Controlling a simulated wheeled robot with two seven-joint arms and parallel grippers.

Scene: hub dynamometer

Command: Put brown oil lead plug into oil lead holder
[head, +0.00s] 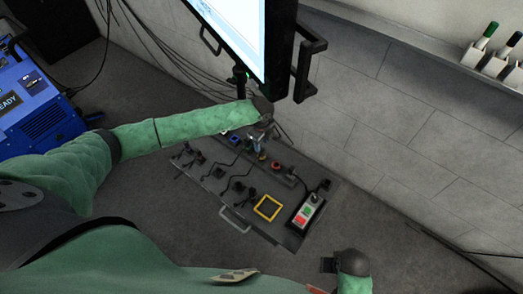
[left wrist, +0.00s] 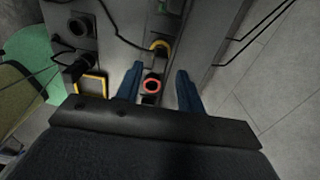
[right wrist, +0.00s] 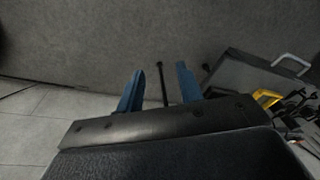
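My left gripper (head: 262,143) hangs over the back part of the dark bench panel (head: 232,214). In the left wrist view its blue fingers (left wrist: 160,69) are apart with nothing held between them. A red-ringed round socket (left wrist: 152,86) shows between and below the fingers. A yellow curved piece with a black cable (left wrist: 160,47) lies just beyond the fingertips. I cannot tell which fitting is the brown oil lead plug or the oil lead holder; colours are dim and parts are small. My right gripper (right wrist: 160,70) is open and empty, away from the panel.
A yellow square frame (head: 268,207) and a control box with red and green buttons (head: 308,210) are on the panel's front right. Several black leads and fittings cover its left side. A monitor (head: 245,35) hangs above. A blue machine (head: 38,105) stands left.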

